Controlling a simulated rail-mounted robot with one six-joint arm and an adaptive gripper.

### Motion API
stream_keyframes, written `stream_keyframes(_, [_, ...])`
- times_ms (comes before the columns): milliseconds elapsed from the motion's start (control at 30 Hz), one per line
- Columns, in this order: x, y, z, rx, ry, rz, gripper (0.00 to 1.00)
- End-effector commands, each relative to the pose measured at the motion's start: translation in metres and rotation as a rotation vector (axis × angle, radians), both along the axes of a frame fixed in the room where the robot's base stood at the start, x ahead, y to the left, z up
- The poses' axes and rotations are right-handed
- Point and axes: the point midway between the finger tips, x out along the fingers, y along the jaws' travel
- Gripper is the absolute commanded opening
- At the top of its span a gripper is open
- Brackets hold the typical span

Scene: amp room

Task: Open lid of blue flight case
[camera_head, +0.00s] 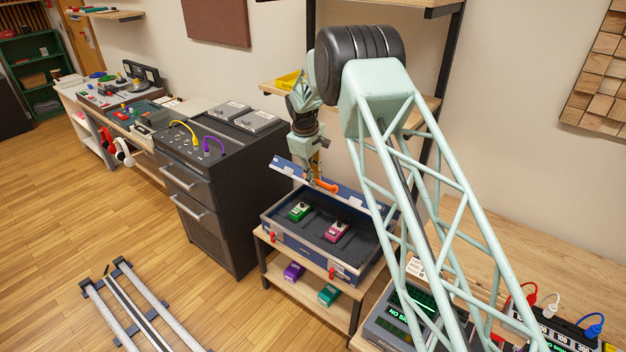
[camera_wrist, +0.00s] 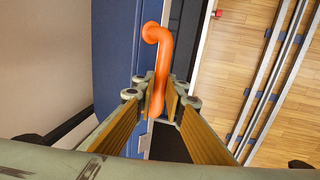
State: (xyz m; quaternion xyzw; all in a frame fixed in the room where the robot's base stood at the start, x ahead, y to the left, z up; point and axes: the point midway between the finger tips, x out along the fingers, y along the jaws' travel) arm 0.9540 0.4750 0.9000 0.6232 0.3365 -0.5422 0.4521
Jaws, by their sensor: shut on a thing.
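The blue flight case (camera_head: 300,244) stands on a wooden shelf unit. Its blue lid (camera_head: 345,196) is raised and tilted up at the back, so the inside shows. A green pedal (camera_head: 299,211) and a pink pedal (camera_head: 337,231) sit in the dark interior. My gripper (camera_head: 316,180) is at the lid's edge, shut on the orange handle (camera_head: 328,186). In the wrist view the orange handle (camera_wrist: 164,60) runs between my gripper's fingers (camera_wrist: 159,100), with the blue lid (camera_wrist: 115,70) beside it.
A dark cabinet (camera_head: 222,190) with cables on top stands close left of the case. A purple pedal (camera_head: 294,271) and a teal pedal (camera_head: 328,294) sit on the lower shelf. A shelf with a yellow bin (camera_head: 288,81) is above. The floor in front is partly open, with rails.

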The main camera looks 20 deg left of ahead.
Motion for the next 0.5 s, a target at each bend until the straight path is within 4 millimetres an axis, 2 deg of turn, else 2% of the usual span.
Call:
stream_keyframes(33, [0.0005,-0.0089,-0.0066,-0.009,0.007,-0.004,0.12])
stream_keyframes(100, [0.0003,-0.0084,-0.0064,-0.009,0.007,-0.003,0.17])
stream_keyframes(500, [-0.0002,-0.0031,-0.0013,-0.003,0.002,-0.002,0.17])
